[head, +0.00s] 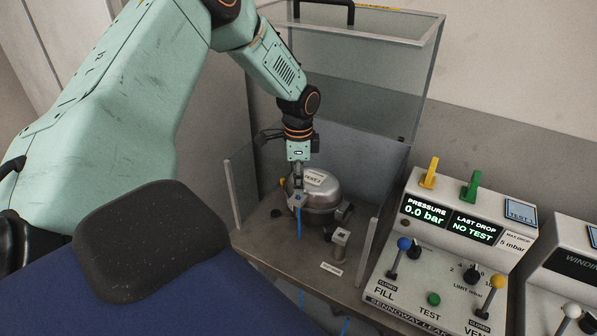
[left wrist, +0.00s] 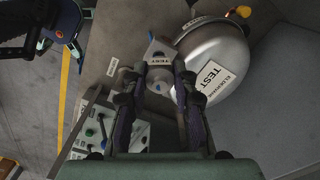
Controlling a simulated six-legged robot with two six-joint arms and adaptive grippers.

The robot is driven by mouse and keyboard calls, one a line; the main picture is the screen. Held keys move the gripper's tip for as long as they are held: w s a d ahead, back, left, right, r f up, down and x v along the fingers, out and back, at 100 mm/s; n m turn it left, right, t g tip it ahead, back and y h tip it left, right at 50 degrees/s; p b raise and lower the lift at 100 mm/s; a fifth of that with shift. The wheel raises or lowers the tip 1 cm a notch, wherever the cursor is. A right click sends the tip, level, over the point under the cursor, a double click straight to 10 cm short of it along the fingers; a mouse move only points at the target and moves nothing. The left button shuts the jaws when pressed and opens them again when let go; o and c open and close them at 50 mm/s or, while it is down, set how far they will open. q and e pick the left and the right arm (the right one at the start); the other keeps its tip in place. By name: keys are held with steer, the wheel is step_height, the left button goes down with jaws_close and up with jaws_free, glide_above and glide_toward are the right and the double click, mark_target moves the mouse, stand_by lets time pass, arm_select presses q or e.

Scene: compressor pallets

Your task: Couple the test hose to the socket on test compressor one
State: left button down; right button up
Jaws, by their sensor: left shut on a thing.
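The silver domed compressor (head: 326,190), with a "TEST 1" label, sits on the bench inside a clear-walled enclosure. Its dome also shows in the left wrist view (left wrist: 218,68). My left gripper (head: 298,184) points down at the compressor's front left side, shut on the grey hose coupling (head: 297,201). The blue test hose (head: 299,224) hangs below the coupling. In the left wrist view the coupling, marked "TEST" (left wrist: 160,57), is between my fingertips (left wrist: 160,72), beside the dome. I cannot tell whether it touches a socket; the gripper and coupling hide that spot. My right gripper is out of view.
The enclosure's clear lid (head: 360,70) is raised. A small grey post (head: 340,243) stands on the bench right of the coupling. The leak test panel (head: 440,250), with levers and a display reading 0.0 bar, stands at the right. The bench front (head: 280,245) has some bare room.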

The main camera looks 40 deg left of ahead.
arm_select(q)
steer(key=shift+f+b, duration=0.65)
steer(key=shift+f, duration=0.7)
stand_by(0.5)
steer(key=c, duration=1)
jaws_free()
steer(key=shift+r, duration=0.1)
step_height(320, 180, up, 7)
steer(key=shift+s+r, duration=0.1)
steer(key=shift+r, duration=0.1)
